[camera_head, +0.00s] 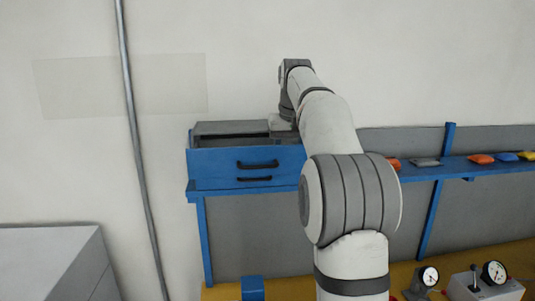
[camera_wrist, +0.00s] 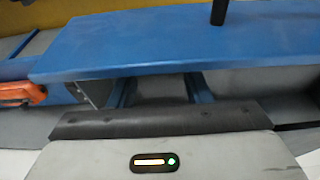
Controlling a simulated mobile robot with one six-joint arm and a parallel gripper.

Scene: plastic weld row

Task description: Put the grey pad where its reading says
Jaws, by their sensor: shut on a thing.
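My gripper (camera_head: 282,124) is over the rear right of the blue drawer unit (camera_head: 222,165), partly hidden by my arm. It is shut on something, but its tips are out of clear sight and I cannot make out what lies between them. A grey patch shows beyond the gripper body in the wrist view, too unclear to name. A grey pad (camera_head: 425,162) lies on the blue shelf (camera_head: 440,172) right of my arm. Two dial gauges, one left (camera_head: 429,276) and one right (camera_head: 494,273), stand on the bench; their readings are too small to tell.
A grey box (camera_head: 50,265) and a pipe (camera_head: 137,150) are at left.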

